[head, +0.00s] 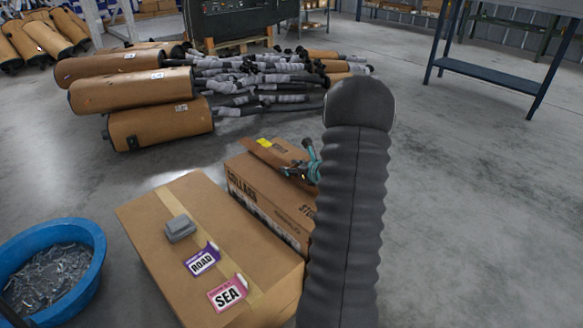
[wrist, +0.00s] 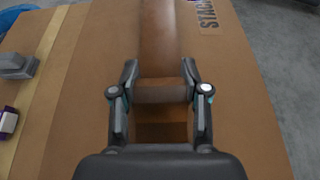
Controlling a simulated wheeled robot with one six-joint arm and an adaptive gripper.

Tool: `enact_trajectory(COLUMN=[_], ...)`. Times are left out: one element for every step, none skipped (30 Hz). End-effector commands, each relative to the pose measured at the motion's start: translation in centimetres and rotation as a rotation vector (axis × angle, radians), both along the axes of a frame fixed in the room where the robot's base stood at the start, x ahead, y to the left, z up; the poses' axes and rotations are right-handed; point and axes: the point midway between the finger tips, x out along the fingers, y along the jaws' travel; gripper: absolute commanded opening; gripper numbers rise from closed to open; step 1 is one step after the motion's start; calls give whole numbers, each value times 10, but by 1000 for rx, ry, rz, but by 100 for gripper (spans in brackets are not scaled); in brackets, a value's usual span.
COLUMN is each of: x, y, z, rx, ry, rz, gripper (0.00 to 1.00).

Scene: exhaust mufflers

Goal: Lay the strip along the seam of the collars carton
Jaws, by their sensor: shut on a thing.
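The collars carton (head: 262,192) is the narrower brown box right of a larger carton in the head view, with dark print on its side. Its brown top (wrist: 245,110) fills much of the wrist view. My gripper (head: 304,168) is over this top. In the wrist view my gripper (wrist: 160,92) is shut on a brown strip (wrist: 160,45), which runs away from the jaws over the carton. The strip (head: 268,153) also shows left of the gripper in the head view. I cannot tell whether it touches the carton. The seam under it is not clearly visible.
A larger taped carton (head: 150,225) bears a grey block (head: 180,228), a ROAD label (head: 202,260) and a SEA label (head: 229,294). A blue tub (head: 95,245) of metal pieces stands at left. Mufflers (head: 135,90) lie behind.

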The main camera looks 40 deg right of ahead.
Motion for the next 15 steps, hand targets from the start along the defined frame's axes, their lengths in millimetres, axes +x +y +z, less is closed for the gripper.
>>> enact_trajectory(x=[0,0,0,0,0,0,0,0,0,0,0,0,0,0,0], y=[0,0,0,0,0,0,0,0,0,0,0,0,0,0,0], z=[0,0,0,0,-1,-1,-2,-2,-3,-3,-4,-5,-5,-6,-6], rx=[0,0,0,0,0,0,0,0,0,0,0,0,0,0,0], ry=[0,0,0,0,0,0,0,0,0,0,0,0,0,0,0], rz=[0,0,0,0,0,0,0,0,0,0,0,0,0,0,0], gripper=[34,34,34,34,34,34,34,34,34,34,34,34,34,34,34])
